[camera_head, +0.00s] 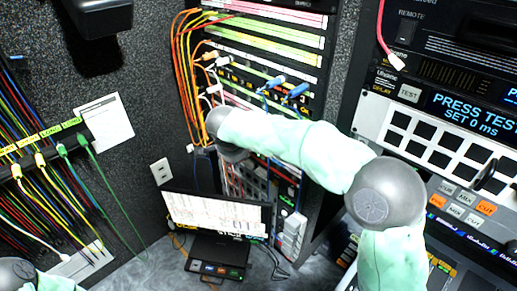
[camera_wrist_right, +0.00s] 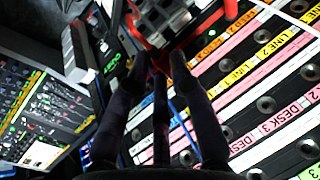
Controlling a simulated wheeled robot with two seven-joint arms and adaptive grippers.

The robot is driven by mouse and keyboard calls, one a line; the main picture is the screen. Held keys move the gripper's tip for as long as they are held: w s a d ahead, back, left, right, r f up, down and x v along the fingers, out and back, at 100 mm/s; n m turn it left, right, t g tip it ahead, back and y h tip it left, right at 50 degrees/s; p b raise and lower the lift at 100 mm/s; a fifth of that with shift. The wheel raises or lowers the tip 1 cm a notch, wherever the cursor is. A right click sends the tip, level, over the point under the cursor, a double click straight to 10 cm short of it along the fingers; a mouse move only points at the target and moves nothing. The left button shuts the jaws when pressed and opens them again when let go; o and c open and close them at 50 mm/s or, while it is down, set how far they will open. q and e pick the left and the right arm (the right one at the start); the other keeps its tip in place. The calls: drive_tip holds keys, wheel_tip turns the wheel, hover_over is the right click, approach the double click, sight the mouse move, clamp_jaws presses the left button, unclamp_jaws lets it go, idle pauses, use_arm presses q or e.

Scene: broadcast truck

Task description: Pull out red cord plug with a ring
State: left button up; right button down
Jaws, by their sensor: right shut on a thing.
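In the right wrist view my right gripper (camera_wrist_right: 160,62) reaches up the picture with its dark fingertips close together. It is shut on a small red piece (camera_wrist_right: 165,50), seemingly the red plug, at the patch panel (camera_wrist_right: 225,92). The fingers hide much of it, and I cannot make out its ring or whether it is seated. In the head view my right arm crosses in front of the rack and hides most of the gripper and the plug. My left arm shows only at the bottom left corner; its gripper is out of view.
Orange and yellow cords (camera_head: 187,60) hang left of the rack. Blue plugs (camera_head: 296,91) stick out of its front. A monitor (camera_head: 215,213) stands below my right arm. A console (camera_head: 440,125) is at right, and a cable-filled panel (camera_head: 50,150) at left.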

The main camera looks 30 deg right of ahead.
drive_tip(key=shift+s+a, duration=0.1)
drive_tip(key=shift+a, duration=0.3)
drive_tip(key=shift+s+a+b, duration=0.25)
drive_tip(key=shift+a+b, duration=0.1)
drive_tip(key=shift+a, duration=0.35)
drive_tip(key=shift+s+a+b, duration=0.2)
drive_tip(key=shift+a+b, duration=0.15)
drive_tip(key=shift+a, duration=0.3)
